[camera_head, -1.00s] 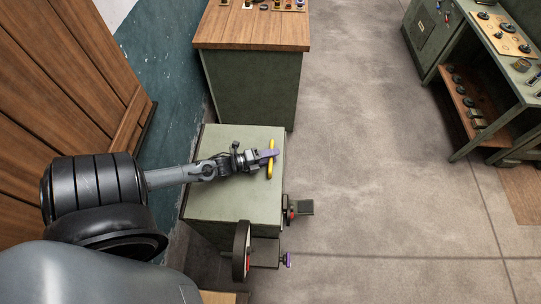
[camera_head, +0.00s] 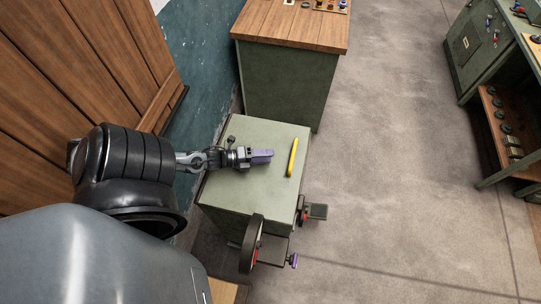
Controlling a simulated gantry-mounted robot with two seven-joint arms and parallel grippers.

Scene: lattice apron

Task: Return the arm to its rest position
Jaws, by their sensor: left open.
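My left arm comes in from the left, and its gripper (camera_head: 262,157) with purple fingers is over the green cabinet top (camera_head: 240,191). The gripper is open and empty. A yellow bar-shaped object (camera_head: 293,157) lies on the cabinet top to the right of the fingertips, with a visible gap between them. A small purple tip (camera_head: 293,261) shows low in the picture, beyond the cabinet's front; I cannot tell if it belongs to my right gripper.
A dark handwheel (camera_head: 252,244) and a small grey-green fitting (camera_head: 317,211) stick out by the cabinet. A wood-topped bench (camera_head: 290,28) stands behind it. A wooden door (camera_head: 90,80) is at left. The floor (camera_head: 400,150) to the right is clear up to another bench.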

